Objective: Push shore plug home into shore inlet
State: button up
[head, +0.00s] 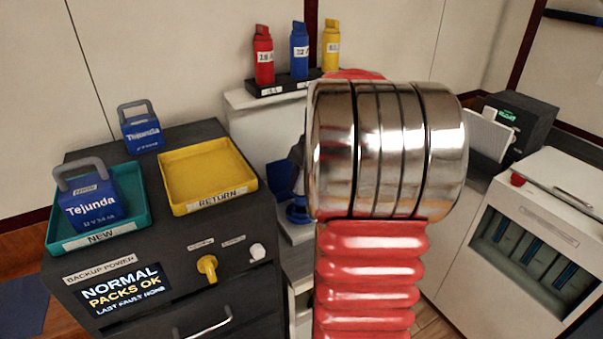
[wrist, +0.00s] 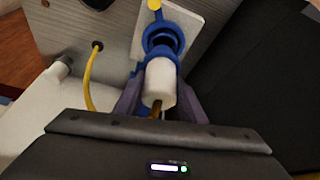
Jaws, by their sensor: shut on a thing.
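My gripper (wrist: 158,80) is shut on the shore plug (wrist: 160,84), a white cylinder with a brownish cable end toward me. One grey-purple finger lies on each side of it. The plug's far end meets the blue ring of the shore inlet (wrist: 162,36), which sits on a pale plate. The two look roughly in line and touching or very close; how deep the plug sits I cannot tell. In the head view my red and metal arm hides the plug, and only blue parts (head: 296,213) near the inlet show beside it.
A yellow cable (wrist: 90,75) runs from a grey panel (wrist: 105,25) left of the inlet. The black cabinet (head: 215,265) at left carries a teal tray (head: 130,238) and a yellow tray (head: 205,204). A white unit (head: 540,240) with dark slots stands at right.

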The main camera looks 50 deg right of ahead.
aim_at(302, 195)
jog(key=shift+f, duration=0.65)
jog(key=shift+f, duration=2.3)
dwell(2.1)
jog(key=o, duration=1.5)
jog(key=shift+c, duration=0.2)
jog(key=shift+f, duration=0.1)
jog(key=v, duration=1.3)
jog(key=shift+r, duration=0.4)
jog(key=shift+s, duration=0.2)
